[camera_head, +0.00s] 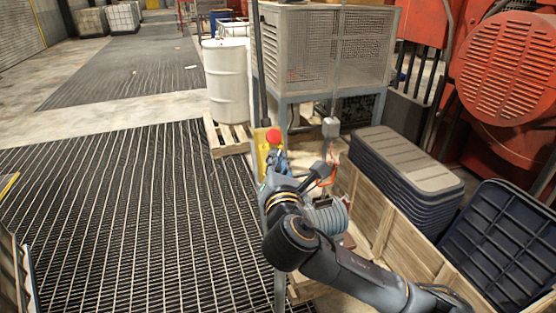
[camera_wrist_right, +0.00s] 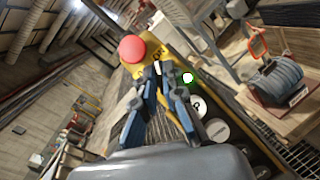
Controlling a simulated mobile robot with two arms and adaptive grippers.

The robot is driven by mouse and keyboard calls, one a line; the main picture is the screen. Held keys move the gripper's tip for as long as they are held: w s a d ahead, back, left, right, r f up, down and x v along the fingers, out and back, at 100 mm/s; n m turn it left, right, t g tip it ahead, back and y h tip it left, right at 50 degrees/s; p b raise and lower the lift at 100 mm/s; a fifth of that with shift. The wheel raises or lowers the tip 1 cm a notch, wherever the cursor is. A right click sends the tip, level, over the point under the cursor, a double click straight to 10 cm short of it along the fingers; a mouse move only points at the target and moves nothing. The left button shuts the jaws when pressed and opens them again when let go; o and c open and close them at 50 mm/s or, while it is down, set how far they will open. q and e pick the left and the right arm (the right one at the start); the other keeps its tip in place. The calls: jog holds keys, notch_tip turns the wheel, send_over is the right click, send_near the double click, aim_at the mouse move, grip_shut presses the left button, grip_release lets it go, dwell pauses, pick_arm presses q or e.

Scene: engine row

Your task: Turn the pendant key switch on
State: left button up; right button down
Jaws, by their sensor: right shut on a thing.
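The yellow pendant (camera_head: 261,150) hangs at the centre of the head view, with a red mushroom button (camera_head: 273,136) at its top. In the right wrist view, the pendant (camera_wrist_right: 178,38) shows this red button (camera_wrist_right: 132,48), a green button (camera_wrist_right: 188,84) and pale round buttons (camera_wrist_right: 217,130). My right gripper (camera_head: 277,158) is at the pendant's face, just below the red button. Its fingertips (camera_wrist_right: 160,70) are closed together on the small key switch, which they hide, so its turn position cannot be seen. My left gripper is not in view.
A wooden crate (camera_head: 372,212) and stacked grey lids (camera_head: 405,165) stand right of my right arm. A hose reel (camera_head: 328,217) sits close beside the arm. A mesh-sided cabinet (camera_head: 335,48) and white drum (camera_head: 228,80) stand behind.

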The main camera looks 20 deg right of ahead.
jog(key=c, duration=1.7)
grip_release()
jog(key=shift+o, duration=1.3)
jog(key=shift+w, duration=0.15)
jog(key=shift+s, duration=0.25)
jog(key=v, duration=1.1)
jog(key=shift+s, duration=0.25)
jog(key=shift+a, duration=0.15)
